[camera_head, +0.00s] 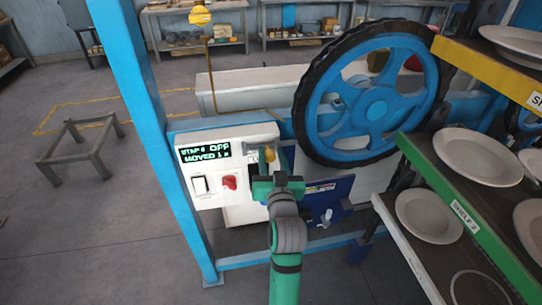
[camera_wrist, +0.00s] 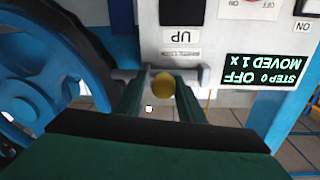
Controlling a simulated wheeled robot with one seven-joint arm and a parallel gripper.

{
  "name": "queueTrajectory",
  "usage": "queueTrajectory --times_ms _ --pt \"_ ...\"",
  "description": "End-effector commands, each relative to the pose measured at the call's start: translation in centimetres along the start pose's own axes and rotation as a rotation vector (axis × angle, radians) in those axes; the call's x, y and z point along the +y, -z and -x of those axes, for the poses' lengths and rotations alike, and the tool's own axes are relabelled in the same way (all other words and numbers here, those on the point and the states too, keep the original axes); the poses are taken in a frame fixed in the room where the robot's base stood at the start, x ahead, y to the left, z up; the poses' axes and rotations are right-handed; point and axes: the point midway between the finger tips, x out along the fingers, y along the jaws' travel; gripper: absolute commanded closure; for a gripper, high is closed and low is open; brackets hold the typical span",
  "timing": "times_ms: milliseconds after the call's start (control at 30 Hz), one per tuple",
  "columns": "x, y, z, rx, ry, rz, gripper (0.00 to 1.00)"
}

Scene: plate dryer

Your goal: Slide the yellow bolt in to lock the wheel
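The yellow bolt's round knob (camera_head: 269,153) is at the right edge of the white control panel, beside a grey cylindrical bar. In the wrist view the yellow knob (camera_wrist: 163,84) lies between my two finger ends, in line with a grey horizontal bar. The wheel (camera_head: 376,104), blue with spokes and a black tyre, stands to the right; part of it shows at left in the wrist view (camera_wrist: 35,100). My gripper (camera_head: 270,172) is in front of the panel's right edge. Its fingers (camera_wrist: 162,92) are apart around the knob; contact is not clear.
The control panel (camera_head: 230,160) shows "STEP 0 OFF" and "MOVED 1", with a red knob (camera_head: 230,182) and a white switch (camera_head: 200,185). Shelves with white plates (camera_head: 478,157) stand close at right. A blue post (camera_head: 150,110) is at left.

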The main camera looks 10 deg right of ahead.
Motion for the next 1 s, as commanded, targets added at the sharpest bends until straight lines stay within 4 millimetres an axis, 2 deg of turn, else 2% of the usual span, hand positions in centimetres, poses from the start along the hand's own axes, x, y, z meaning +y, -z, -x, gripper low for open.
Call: queueTrajectory --times_ms 233,367,800,1000 --pt "0.1 0.1 0.1 0.002 -0.002 0.0 0.67" --pt "0.1 0.0 0.8 0.001 -0.002 0.0 0.67" --pt "0.0 0.0 8.4 0.001 -0.002 0.0 0.67" --pt "0.1 0.0 10.4 0.001 -0.002 0.0 0.67"
